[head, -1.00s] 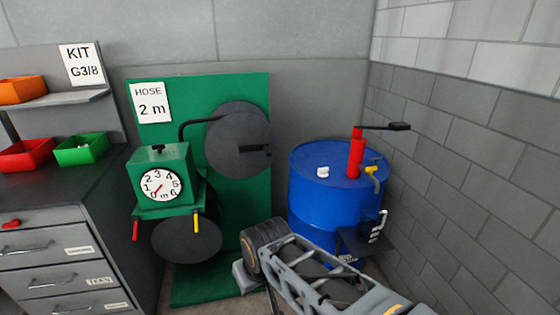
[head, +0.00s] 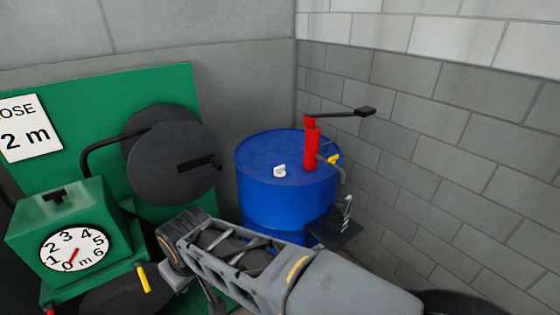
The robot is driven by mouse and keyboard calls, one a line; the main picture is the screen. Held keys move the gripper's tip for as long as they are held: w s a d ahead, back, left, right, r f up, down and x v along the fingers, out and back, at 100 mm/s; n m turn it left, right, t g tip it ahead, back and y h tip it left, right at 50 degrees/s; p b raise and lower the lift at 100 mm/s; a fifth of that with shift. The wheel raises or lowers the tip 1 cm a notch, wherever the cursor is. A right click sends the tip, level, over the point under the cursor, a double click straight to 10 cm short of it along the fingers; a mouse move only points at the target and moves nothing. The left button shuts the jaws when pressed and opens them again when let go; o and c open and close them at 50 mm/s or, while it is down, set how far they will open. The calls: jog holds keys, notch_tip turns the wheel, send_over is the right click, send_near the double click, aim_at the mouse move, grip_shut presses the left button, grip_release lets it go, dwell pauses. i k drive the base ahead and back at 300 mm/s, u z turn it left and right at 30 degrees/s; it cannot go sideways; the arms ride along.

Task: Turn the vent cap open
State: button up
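The vent cap (head: 280,171) is a small white cap on the top of the blue drum (head: 287,190), left of the red hand pump. I cannot tell from here whether it is open or closed. My arm reaches across the lower middle of the head view, in front of the drum and below its top. The fingertips of my gripper do not show in this view, so its opening and any contact are hidden.
The red pump (head: 312,148) stands on the drum, its black handle (head: 345,113) pointing right. A dark shelf (head: 335,234) juts from the drum's front. The green hose reel stand (head: 75,90) is left; a grey block wall is close on the right.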

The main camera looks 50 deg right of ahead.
aim_at(280, 168)
jog(key=z, duration=0.75)
jog(key=i, duration=0.9)
jog(key=z, duration=0.9)
